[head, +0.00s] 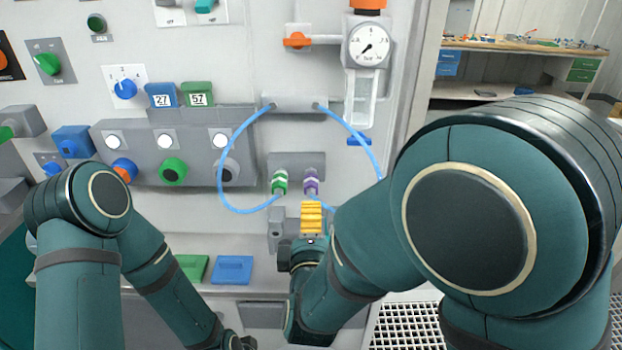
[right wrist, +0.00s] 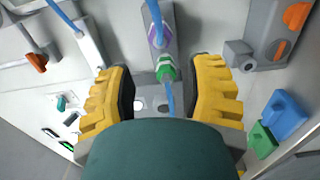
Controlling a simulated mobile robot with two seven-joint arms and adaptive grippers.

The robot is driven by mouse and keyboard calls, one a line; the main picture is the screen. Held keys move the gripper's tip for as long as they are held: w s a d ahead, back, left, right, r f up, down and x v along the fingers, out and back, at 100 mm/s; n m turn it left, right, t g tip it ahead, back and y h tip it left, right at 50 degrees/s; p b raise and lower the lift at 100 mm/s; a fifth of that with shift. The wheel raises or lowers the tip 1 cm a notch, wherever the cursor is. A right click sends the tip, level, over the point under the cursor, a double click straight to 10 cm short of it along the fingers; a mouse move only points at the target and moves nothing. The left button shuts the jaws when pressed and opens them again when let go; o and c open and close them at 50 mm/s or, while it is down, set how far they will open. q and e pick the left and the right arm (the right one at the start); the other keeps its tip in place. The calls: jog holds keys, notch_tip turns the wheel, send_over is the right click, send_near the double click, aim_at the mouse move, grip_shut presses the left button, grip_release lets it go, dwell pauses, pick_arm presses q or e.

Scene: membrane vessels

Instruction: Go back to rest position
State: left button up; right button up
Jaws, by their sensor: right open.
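My right gripper (head: 312,217) has yellow ribbed fingers and is in front of the panel, just below the connectors. In the right wrist view its fingers (right wrist: 163,88) are spread apart with nothing gripped. A green connector (head: 280,182) and a purple connector (head: 311,184) sit side by side on a grey block, each with a blue hose. In the right wrist view the green connector (right wrist: 165,70) appears between the fingers, apart from both, with the purple connector (right wrist: 160,36) above it. My left arm reaches down to the bottom edge of the head view; its fingers are not visible.
Blue hoses (head: 228,206) loop across the panel (head: 240,60) around the connectors. A pressure gauge (head: 370,45) is above right, and knobs are at the left. Green and blue blocks (head: 232,270) lie on a lower ledge. A workbench (head: 520,45) stands behind at right.

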jog(key=s+d+f+m+g, duration=0.1)
jog(key=d+f+m+g, duration=0.15)
jog(key=f, duration=0.45)
jog(key=s+d+f+m+g+y, duration=0.1)
jog(key=d+f+m+g, duration=0.2)
jog(key=f, duration=0.4)
jog(key=s+d+f+m+g, duration=0.1)
jog(key=f+m+g, duration=0.25)
jog(key=f, duration=0.35)
jog(key=s+d+f+m+g+y, duration=0.3)
jog(key=s+f+m+g, duration=0.4)
jog(key=s+f+m, duration=0.3)
jog(key=s+f, duration=0.1)
jog(key=s, duration=0.1)
jog(key=shift+s+d+f+m, duration=0.2)
jog(key=shift+s+m, duration=0.1)
jog(key=shift+s, duration=0.1)
